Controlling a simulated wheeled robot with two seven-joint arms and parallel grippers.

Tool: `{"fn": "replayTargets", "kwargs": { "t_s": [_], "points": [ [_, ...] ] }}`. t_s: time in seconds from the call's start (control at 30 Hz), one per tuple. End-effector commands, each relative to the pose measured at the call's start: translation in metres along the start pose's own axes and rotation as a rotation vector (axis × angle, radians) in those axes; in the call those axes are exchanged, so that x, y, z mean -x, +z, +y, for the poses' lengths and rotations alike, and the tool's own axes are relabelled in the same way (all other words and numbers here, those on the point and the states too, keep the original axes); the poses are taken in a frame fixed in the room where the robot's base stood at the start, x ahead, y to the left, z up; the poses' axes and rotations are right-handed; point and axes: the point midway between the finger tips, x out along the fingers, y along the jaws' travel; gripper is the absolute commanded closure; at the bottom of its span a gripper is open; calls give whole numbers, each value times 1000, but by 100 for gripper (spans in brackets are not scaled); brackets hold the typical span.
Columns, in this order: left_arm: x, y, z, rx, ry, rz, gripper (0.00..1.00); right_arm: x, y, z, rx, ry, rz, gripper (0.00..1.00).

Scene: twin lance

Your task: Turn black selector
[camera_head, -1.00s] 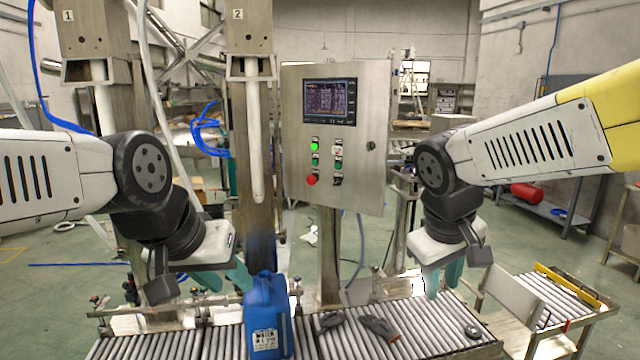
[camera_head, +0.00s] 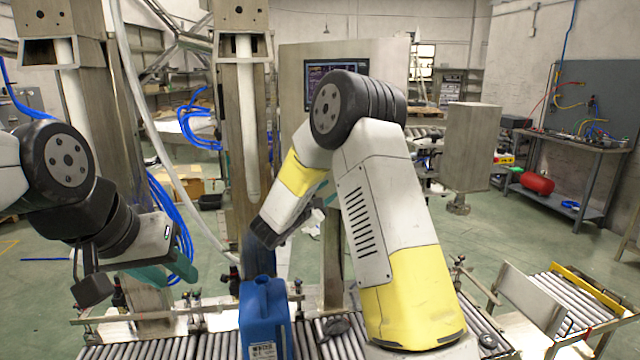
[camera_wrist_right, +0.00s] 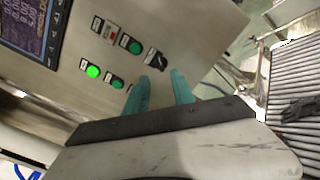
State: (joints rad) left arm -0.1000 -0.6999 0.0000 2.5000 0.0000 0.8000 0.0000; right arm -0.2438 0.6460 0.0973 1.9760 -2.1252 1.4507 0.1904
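In the right wrist view the black selector (camera_wrist_right: 154,60) is a dark knob on the steel panel (camera_wrist_right: 150,20), at the end of one row of controls. My right gripper (camera_wrist_right: 160,83) has two teal fingers, apart with nothing seen between them. Their tips appear just below the selector in that picture; the remaining distance is unclear. The panel (camera_head: 385,55) shows behind the arm. My left gripper (camera_head: 165,272) is at the left, above the conveyor, its finger gap unclear.
A lit green button (camera_wrist_right: 93,71) and another green button (camera_wrist_right: 135,47) lie close to the selector. A screen (camera_wrist_right: 30,25) is at the panel's left. A blue canister (camera_head: 264,320) stands on the roller conveyor (camera_head: 165,350). Filling columns stand behind it.

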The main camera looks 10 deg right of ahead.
Motion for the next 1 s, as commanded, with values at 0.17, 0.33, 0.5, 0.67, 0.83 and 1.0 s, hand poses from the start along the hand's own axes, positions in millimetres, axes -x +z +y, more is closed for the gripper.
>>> {"fn": "replayTargets", "kwargs": {
  "t_s": [0.17,0.33,0.5,0.67,0.83,1.0],
  "points": [
    [0,0,0,0,0,0,64,-28,1,-2,0,-5,-2,70],
    [0,0,0,0,0,0,64,-54,1,-2,0,-5,-2,70],
    [0,0,0,0,0,0,64,-69,1,-2,1,-5,0,70],
    [0,0,0,0,0,0,64,-73,1,-2,0,-5,0,70],
    [0,0,0,0,0,0,64,-72,1,-2,0,-5,0,74],
    [0,0,0,0,0,0,64,-72,1,-2,1,-5,0,100]
  ]
}}
